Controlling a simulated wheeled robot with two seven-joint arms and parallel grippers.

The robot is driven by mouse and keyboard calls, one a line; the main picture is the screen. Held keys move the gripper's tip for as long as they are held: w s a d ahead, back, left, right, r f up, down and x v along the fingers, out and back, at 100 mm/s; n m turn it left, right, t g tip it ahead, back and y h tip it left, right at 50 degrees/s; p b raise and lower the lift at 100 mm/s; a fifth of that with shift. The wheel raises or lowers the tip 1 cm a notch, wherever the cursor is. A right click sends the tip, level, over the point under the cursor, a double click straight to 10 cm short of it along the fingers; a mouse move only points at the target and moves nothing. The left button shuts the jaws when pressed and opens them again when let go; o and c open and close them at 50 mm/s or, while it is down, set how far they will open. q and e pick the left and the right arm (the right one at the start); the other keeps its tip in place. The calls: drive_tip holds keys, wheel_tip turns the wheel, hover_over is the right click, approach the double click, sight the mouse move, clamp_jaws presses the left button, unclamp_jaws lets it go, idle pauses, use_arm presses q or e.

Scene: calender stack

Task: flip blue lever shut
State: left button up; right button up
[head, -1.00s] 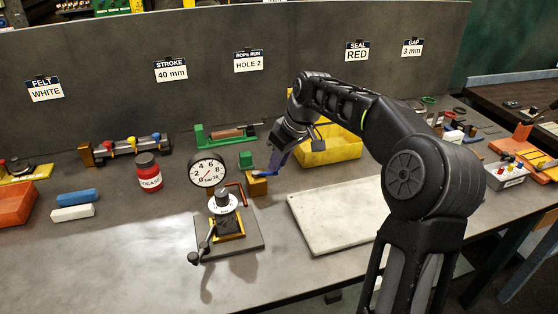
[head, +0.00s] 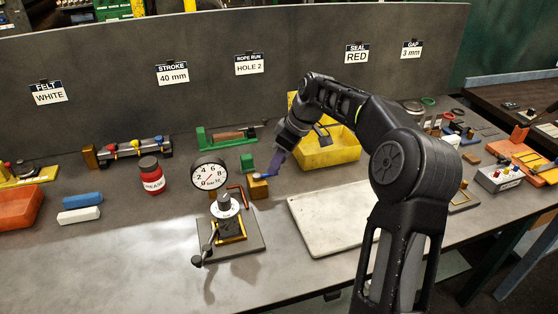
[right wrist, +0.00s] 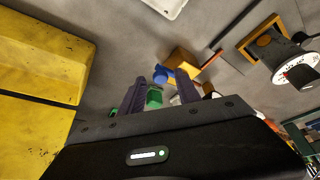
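The blue lever (head: 263,176) sits on a small brass-yellow block (head: 258,189) right of the dial gauge. In the right wrist view the blue lever (right wrist: 162,74) shows just beyond the fingertips, beside the brass block (right wrist: 184,62). My right gripper (head: 274,167) hangs close above the lever, pointing down. In its wrist view the dark purple fingers (right wrist: 161,83) are apart, with nothing clamped between them. I cannot tell whether a finger touches the lever. My left gripper is not in view.
A green block (head: 247,161) stands just behind the brass block. A yellow bin (head: 328,153) is close to the right. The dial gauge (head: 209,174) and its cranked stand (head: 228,225) are to the left, with a red hooked rod between. A pale plate (head: 335,220) lies in front.

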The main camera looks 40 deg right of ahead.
drive_tip(key=v, duration=0.7)
drive_tip(key=shift+s+r, duration=0.1)
drive_tip(key=shift+r, duration=0.3)
idle(0.5)
